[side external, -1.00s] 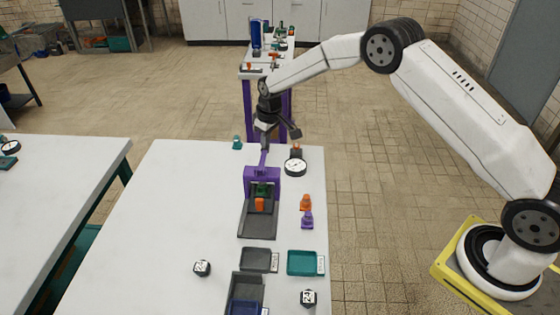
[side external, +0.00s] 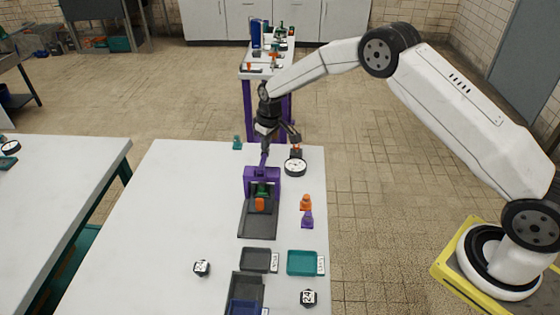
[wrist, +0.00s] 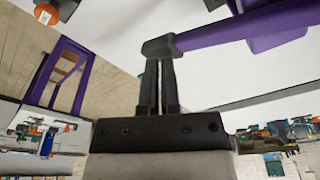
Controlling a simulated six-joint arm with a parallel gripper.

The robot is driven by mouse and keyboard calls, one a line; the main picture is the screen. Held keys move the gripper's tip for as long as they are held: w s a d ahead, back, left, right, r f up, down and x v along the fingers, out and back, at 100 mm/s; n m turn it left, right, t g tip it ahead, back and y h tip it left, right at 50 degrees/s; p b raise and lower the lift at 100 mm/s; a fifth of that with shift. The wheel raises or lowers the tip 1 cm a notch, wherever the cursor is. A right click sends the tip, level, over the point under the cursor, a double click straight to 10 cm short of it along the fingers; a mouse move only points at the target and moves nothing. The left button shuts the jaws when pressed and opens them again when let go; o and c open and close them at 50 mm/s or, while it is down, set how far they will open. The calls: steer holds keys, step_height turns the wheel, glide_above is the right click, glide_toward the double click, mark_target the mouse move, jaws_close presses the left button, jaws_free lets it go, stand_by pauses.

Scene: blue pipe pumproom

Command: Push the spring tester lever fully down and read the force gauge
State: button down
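The spring tester (side external: 262,176) is a purple frame on a dark base, with green and orange parts inside it, on the white table. Its purple lever (side external: 264,158) stands up from the frame's top. In the wrist view the lever (wrist: 215,35) ends in a dark grip (wrist: 158,47). My gripper (side external: 265,144) is above the lever. In the wrist view, the fingers of my gripper (wrist: 159,62) are close together, with their tips at the grip; I cannot tell whether they touch it. The round white force gauge (side external: 295,167) is right of the tester; its reading is too small to make out.
Orange (side external: 306,202) and purple (side external: 307,219) small pieces stand right of the tester. A grey tray (side external: 260,260) and a teal tray (side external: 302,263) lie in front. A small teal piece (side external: 238,143) stands at the back edge. The table's left side is mostly clear.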

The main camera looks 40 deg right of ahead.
stand_by(0.4)
step_height(320, 180, up, 12)
stand_by(1.6)
stand_by(0.3)
steer(key=s+d+f+m, duration=0.1)
steer(key=s+m, duration=0.2)
steer(key=s, duration=2.9)
steer(key=shift+d+t, duration=0.15)
steer(key=shift+t, duration=0.25)
steer(key=w+d, duration=0.3)
steer(key=w, duration=1)
steer(key=w+d+r, duration=0.1)
steer(key=w+d, duration=0.2)
steer(key=w, duration=1.1)
steer(key=shift+d+r, duration=0.15)
steer(key=shift+d, duration=0.2)
